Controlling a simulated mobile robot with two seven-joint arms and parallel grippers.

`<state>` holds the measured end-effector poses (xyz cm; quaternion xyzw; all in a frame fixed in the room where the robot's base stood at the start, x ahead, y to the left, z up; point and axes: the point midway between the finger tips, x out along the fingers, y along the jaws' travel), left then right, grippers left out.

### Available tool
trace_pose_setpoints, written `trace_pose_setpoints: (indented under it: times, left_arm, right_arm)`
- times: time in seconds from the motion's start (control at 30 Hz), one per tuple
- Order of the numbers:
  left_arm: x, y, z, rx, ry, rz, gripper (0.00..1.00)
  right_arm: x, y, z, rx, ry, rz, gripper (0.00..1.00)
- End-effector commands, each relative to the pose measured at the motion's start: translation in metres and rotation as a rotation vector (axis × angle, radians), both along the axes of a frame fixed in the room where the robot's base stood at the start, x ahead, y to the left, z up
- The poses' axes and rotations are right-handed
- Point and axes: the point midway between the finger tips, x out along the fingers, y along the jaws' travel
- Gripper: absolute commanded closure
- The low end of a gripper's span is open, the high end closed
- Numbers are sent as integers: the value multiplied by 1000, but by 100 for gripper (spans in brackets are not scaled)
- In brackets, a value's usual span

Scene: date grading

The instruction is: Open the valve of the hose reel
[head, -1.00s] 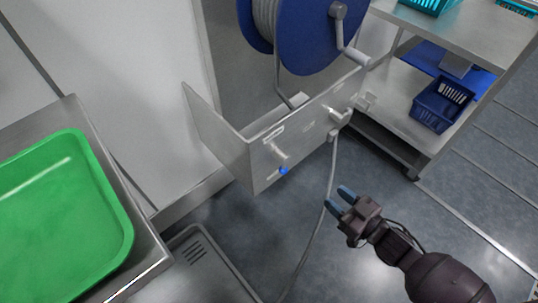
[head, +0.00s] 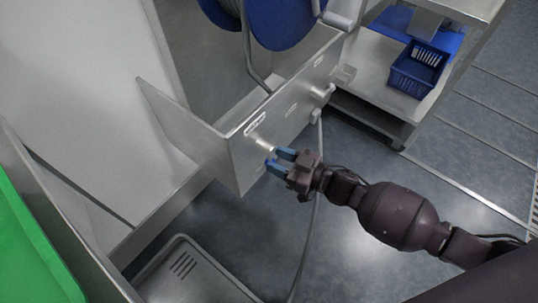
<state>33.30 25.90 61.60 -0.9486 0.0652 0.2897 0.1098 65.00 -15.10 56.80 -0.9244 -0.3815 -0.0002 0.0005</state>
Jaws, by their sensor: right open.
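The hose reel (head: 285,22), a blue drum, stands at the top of the head view, partly cut off by the upper edge. Below it is a steel panel (head: 240,178) with labels and fittings. A valve stub (head: 263,144) sticks out of the panel near its left end; its blue tip, visible earlier, is hidden behind my fingers. My right gripper (head: 280,162) is open, its blue fingertips at the end of this stub. I cannot tell whether they touch it. A second fitting (head: 322,93) with a hose (head: 318,150) sits farther right. My left gripper is not in view.
A steel shelf cart (head: 375,75) with a blue basket (head: 418,72) stands at upper right. A green tray (head: 30,245) lies at the left edge. A floor drain tray (head: 190,280) is at the bottom. The floor at right is clear.

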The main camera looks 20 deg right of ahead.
Motion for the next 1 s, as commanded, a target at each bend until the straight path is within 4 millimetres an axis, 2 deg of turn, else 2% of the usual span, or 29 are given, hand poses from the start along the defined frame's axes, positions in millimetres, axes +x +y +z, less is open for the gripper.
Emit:
trace_pose_setpoints:
  times: [0.2,0.57,0.6,0.67,0.87,1.0]
  left_arm:
    - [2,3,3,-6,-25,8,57]
    - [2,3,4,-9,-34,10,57]
    - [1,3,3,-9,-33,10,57]
    - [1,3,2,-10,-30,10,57]
    - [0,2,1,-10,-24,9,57]
    - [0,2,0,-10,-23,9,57]
  right_arm:
    - [15,15,-2,-1,2,0,58]
    - [19,18,0,-1,0,-1,58]
    - [19,18,0,-1,0,-1,60]
    - [19,18,0,-1,0,-1,69]
    - [19,18,0,-1,0,-1,100]
    - [18,18,-1,-1,1,-1,100]
